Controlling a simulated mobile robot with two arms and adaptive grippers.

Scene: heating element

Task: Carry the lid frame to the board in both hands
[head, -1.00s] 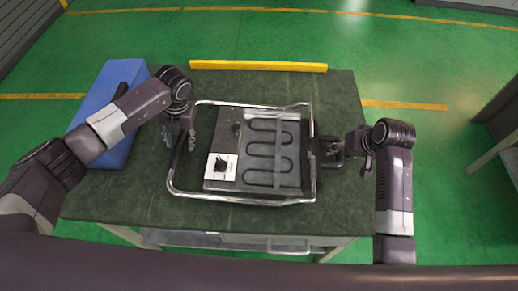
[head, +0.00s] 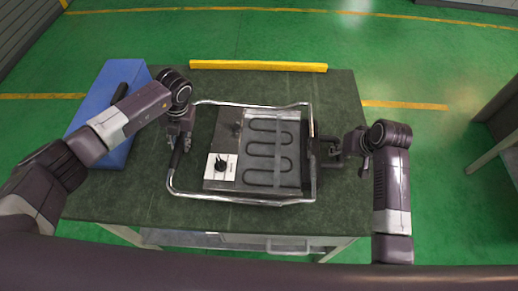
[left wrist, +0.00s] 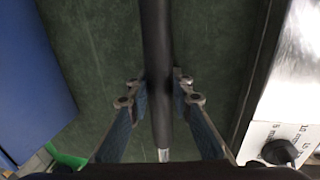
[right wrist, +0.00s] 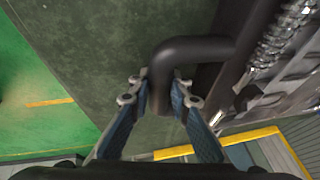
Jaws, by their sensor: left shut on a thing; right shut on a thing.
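The lid frame (head: 171,184) is a chrome tube frame with dark grips at its left and right sides. In the head view it surrounds the board (head: 206,180); I cannot tell its height above the table. The board carries a dark looped heating element (head: 258,151) and a white panel with a black dial (head: 221,165). My left gripper (head: 177,143) is shut on the frame's left grip, a straight dark bar in the left wrist view (left wrist: 155,55). My right gripper (head: 334,150) is shut on the right grip, a bent black handle in the right wrist view (right wrist: 205,48).
The dark green table (head: 340,105) has free room at right and along its front. A yellow bar (head: 258,66) lies along the back edge.

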